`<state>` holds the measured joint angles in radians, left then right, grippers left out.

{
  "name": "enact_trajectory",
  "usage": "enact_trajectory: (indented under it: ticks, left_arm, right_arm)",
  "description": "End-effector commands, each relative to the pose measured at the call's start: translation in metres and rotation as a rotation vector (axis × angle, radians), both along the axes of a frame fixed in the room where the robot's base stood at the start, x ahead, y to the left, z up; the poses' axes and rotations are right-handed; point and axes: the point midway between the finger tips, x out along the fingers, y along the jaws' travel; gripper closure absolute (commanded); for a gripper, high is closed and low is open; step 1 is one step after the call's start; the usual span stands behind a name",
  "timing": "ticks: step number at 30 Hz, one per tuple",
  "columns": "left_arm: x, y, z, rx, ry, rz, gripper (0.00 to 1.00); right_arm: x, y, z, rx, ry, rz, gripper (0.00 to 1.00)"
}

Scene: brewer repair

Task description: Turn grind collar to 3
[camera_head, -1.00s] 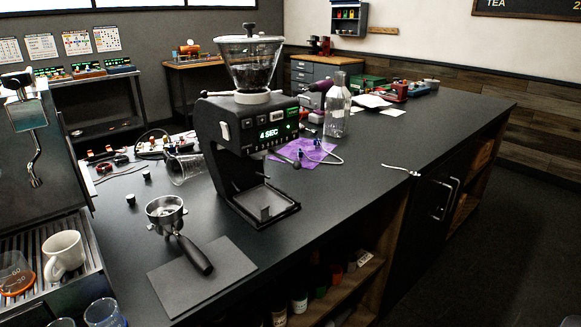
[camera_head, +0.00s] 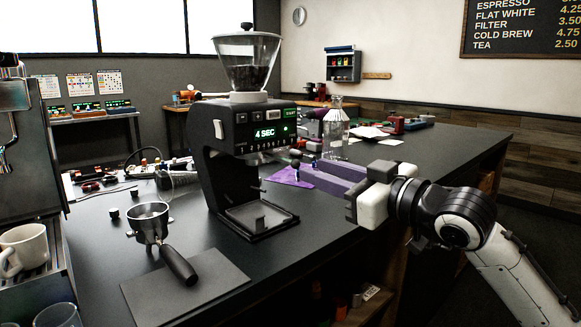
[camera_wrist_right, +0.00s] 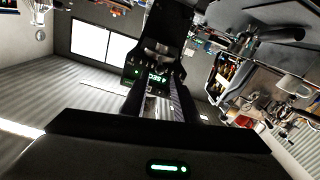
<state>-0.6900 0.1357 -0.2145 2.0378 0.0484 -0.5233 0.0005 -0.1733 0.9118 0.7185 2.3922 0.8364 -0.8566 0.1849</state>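The black grinder (camera_head: 228,160) stands on the counter with a clear hopper (camera_head: 247,65) of dark beans on top. A pale ring, which looks like the grind collar (camera_head: 249,97), sits under the hopper. I cannot read a setting on it. The front display (camera_head: 265,133) reads "4 SEC" above a row of small marks. My right gripper (camera_head: 318,172) is to the right of the grinder, below collar height and apart from it, pointing left. In the right wrist view its fingers (camera_wrist_right: 155,95) look apart and empty, with the grinder display (camera_wrist_right: 157,78) beyond. My left gripper is out of view.
A glass bottle (camera_head: 336,135) stands behind my right gripper. A purple cloth (camera_head: 291,177) with small parts lies beside the grinder. A portafilter (camera_head: 150,224) and a dark mat (camera_head: 190,287) are in front left. A white mug (camera_head: 25,248) is at far left.

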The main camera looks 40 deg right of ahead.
Motion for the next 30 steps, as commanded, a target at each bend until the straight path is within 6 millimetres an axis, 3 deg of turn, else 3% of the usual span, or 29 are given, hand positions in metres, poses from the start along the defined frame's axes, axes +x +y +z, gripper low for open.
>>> enact_trajectory:
  ticks: [9, 15, 30]
  left_arm:
    - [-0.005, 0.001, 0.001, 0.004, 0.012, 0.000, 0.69]
    - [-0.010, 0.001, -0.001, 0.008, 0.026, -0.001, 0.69]
    - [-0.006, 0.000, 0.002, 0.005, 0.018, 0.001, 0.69]
  right_arm:
    - [0.051, 0.001, 0.002, 0.001, 0.000, -0.002, 0.73]
    - [0.073, 0.001, 0.002, 0.002, -0.001, -0.003, 0.73]
    - [0.085, 0.002, -0.001, 0.000, 0.001, -0.002, 0.73]
